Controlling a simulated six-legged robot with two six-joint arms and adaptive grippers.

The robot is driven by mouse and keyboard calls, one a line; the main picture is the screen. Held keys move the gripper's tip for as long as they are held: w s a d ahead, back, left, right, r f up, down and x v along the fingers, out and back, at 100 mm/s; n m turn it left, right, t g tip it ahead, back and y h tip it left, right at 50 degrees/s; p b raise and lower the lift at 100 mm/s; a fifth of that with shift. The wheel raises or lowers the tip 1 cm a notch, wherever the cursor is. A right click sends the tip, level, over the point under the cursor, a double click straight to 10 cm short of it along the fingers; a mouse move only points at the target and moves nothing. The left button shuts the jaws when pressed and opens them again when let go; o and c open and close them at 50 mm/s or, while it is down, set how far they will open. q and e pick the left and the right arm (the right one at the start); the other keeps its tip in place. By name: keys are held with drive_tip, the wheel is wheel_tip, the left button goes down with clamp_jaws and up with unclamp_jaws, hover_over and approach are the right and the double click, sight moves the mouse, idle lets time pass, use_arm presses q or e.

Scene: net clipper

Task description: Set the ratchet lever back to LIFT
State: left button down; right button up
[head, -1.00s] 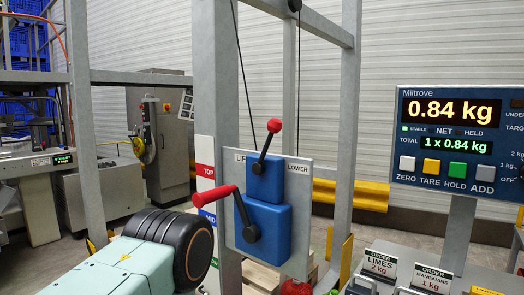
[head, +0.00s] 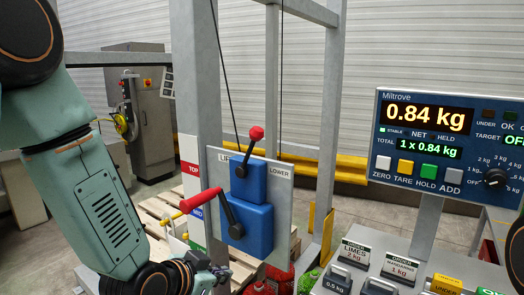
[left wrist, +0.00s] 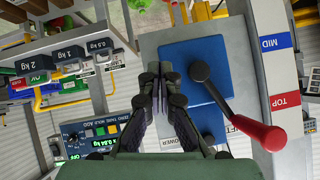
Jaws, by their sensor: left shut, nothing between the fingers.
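The ratchet lever (head: 250,148) is a short dark lever with a red knob. It stands on the upper blue box (head: 252,184) on a grey plate (head: 281,216) and tilts right, toward the LOWER label (head: 281,172). The LIFT label is partly hidden behind it. Below it is a crank (head: 206,197) with a red handle pointing left. My left gripper (head: 215,272) is low, below the crank, apart from the lever. In the left wrist view the shut, empty fingers (left wrist: 161,88) are in front of the blue housing; the lever is not clearly visible there. My right gripper is not in view.
A grey post (head: 190,90) with TOP and MID marks stands left of the plate. The scale display (head: 440,135) reads 0.84 kg at right. Order signs (head: 357,250) and weights are at lower right. Cords hang above the lever.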

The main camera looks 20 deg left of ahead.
sight(249, 153)
use_arm(q)
drive_tip(key=w+d+r+m+t+h+p, duration=0.1)
drive_tip(key=w+d+r+m+t+h, duration=0.1)
drive_tip(key=r+m, duration=0.8)
drive_tip(key=w+d+r+m+t+h+p, duration=0.1)
drive_tip(key=w+d+r+m+t+h, duration=0.1)
drive_tip(key=r+m, duration=0.9)
drive_tip(key=shift+w+r+t+h+p, duration=0.4)
drive_tip(key=shift+r+h, duration=0.4)
drive_tip(key=shift+r, duration=0.85)
drive_tip(key=shift+w+d, duration=0.1)
drive_tip(key=p+x, duration=0.2)
drive_tip(key=x, duration=0.8)
drive_tip(key=a, duration=0.2)
drive_tip(key=a+r+p, duration=0.1)
drive_tip(key=a, duration=0.1)
drive_tip(key=shift+w+p, duration=0.2)
drive_tip(key=shift+p, duration=0.1)
